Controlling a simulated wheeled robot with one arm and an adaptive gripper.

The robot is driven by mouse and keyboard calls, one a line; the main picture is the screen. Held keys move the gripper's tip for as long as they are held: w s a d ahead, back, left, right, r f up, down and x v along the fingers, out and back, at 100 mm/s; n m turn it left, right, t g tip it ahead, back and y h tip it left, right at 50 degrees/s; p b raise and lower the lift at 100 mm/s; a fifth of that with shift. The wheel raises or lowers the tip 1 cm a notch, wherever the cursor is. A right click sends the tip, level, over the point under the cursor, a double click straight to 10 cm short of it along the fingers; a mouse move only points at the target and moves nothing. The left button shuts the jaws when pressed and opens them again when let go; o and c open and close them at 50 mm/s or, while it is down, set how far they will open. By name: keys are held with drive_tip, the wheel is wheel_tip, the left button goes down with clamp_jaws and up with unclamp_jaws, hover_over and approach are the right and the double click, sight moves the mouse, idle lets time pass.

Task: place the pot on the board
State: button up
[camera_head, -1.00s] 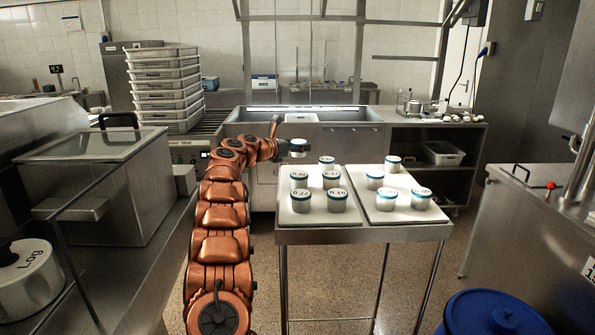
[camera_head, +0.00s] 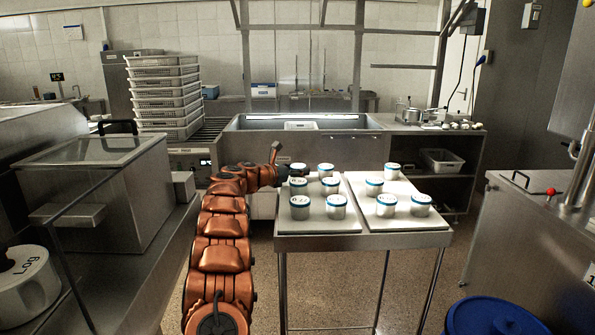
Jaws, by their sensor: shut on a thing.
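My gripper (camera_head: 284,172) is shut on a small white pot with a blue rim (camera_head: 298,168). The held pot is at the back left corner of the left white board (camera_head: 318,222), beside another pot (camera_head: 326,170). I cannot tell whether its base touches the board, since a nearer pot (camera_head: 298,186) and the gripper hide its lower part. Several like pots stand upright on this board. The right white board (camera_head: 403,221) holds several more pots, spread apart, with bare board between them. Both boards lie on a steel table.
The steel table (camera_head: 360,242) stands in mid-room, with a sink counter (camera_head: 350,123) behind it. A stack of white perforated baskets (camera_head: 165,95) is at the back left. A steel counter is at right, and a blue lid (camera_head: 497,316) shows at the lower right.

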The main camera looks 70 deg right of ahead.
drive_tip(key=o, duration=1.2)
drive_tip(key=shift+r, duration=0.1)
drive_tip(key=shift+b+v, duration=1.8)
drive_tip(key=shift+v, duration=4.2)
